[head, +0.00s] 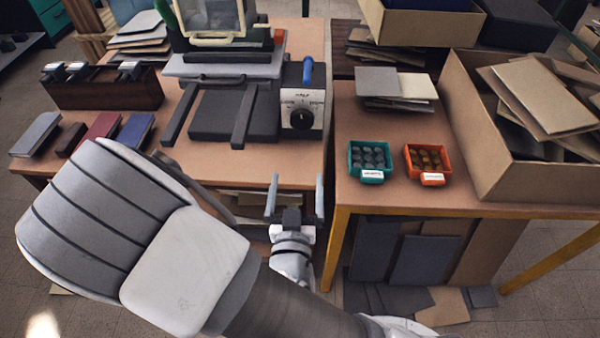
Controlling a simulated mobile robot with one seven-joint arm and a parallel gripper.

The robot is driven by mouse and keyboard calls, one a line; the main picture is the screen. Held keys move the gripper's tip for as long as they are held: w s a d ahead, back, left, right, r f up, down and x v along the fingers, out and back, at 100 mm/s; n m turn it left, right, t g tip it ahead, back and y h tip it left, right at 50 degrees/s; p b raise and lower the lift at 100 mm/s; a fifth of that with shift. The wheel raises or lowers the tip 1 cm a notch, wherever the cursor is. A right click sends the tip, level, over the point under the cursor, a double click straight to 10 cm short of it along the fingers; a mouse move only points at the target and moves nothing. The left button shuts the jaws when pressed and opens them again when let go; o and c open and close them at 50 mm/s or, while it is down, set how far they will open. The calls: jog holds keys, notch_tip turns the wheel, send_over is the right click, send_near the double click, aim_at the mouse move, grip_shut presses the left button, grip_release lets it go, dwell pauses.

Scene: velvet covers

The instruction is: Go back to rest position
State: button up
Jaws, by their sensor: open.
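My gripper (296,199) is open and empty, its two grey fingers pointing up in the picture. My arm, with a white and grey padded link, fills the lower left and hides part of the left table's front edge.
The left table bears a black machine (232,110), a control box (302,108) with a dial, and several covers including a red one (97,135). The right table (465,200) bears a teal tray (387,171), an orange tray (441,172) and a large cardboard box (480,130). Boards lean below it.

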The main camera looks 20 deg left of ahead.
jog(key=shift+w, duration=0.1)
jog(key=w+d+m+g+h, duration=0.3)
jog(key=w+m+g, duration=0.2)
jog(key=g, duration=0.1)
jog(key=d+r+g+y, duration=0.25)
jog(key=d+r, duration=0.35)
jog(key=r, duration=0.3)
jog(key=s+d+r+n+g+h, duration=0.1)
jog(key=s+d+r+g+h, duration=0.1)
jog(key=s+d+r, duration=0.6)
jog(key=s+d+r+n+g+h, duration=0.15)
jog(key=s+d+r, duration=0.35)
jog(key=d, duration=0.6)
notch_tip(320, 180, up, 15)
jog(key=p, duration=1.8)
jog(key=shift+s+a+r+m, duration=0.2)
jog(key=shift+s+a+m, duration=0.15)
jog(key=shift+a+m, duration=0.1)
